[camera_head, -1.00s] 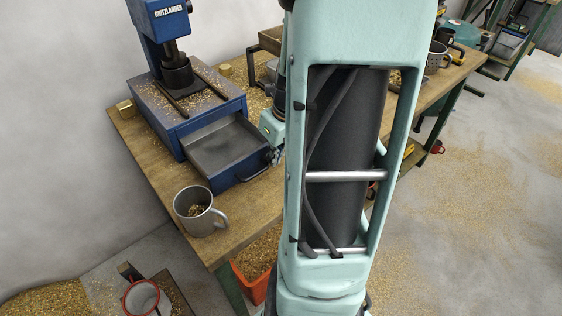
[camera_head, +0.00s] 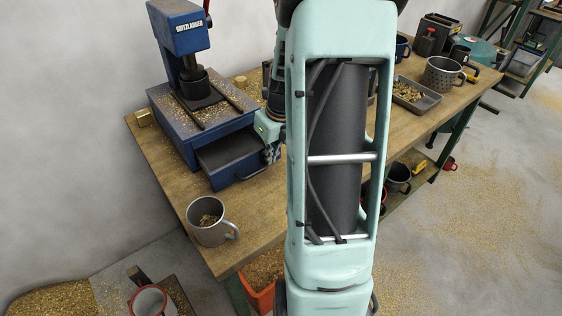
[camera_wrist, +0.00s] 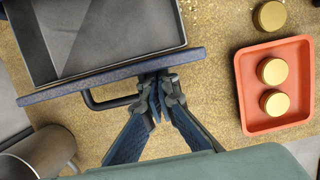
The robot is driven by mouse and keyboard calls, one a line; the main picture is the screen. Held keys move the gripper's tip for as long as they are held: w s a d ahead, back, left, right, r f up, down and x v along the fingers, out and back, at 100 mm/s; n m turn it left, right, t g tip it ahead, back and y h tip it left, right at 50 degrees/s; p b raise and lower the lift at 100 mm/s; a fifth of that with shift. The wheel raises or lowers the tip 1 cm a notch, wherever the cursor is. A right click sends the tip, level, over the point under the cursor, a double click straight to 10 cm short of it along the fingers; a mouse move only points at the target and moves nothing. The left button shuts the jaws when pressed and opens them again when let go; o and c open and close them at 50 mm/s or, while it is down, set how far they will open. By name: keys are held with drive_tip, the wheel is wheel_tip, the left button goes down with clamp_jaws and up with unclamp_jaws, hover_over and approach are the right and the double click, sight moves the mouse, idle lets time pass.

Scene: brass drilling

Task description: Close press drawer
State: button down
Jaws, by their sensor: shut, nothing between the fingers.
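The blue press (camera_head: 200,115) stands on the wooden bench in the head view. Its drawer (camera_head: 232,158) is partly open, with a dark, empty-looking inside. In the wrist view, the drawer front (camera_wrist: 60,93) runs across the upper left, and its dark handle (camera_wrist: 103,105) sticks out toward the camera. My gripper (camera_wrist: 160,88) is shut with nothing between its fingers. Its fingertips are at the right part of the drawer front, beside the handle's right end, and look to be touching the front. In the head view my gripper (camera_head: 271,152) is partly hidden behind my arm.
A grey mug (camera_head: 207,224) with chips stands on the bench in front of the drawer. A red tray (camera_wrist: 243,90) with two brass discs lies right of my gripper, and another brass disc (camera_wrist: 270,16) is beyond it. Brass chips cover part of the bench.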

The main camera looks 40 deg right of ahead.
drive_tip(key=p, duration=0.3)
hover_over(248, 144)
drive_tip(key=s, duration=0.2)
drive_tip(key=shift+a, duration=0.15)
drive_tip(key=shift+w+r, duration=0.15)
drive_tip(key=shift+w, duration=0.1)
drive_tip(key=shift+w, duration=0.1)
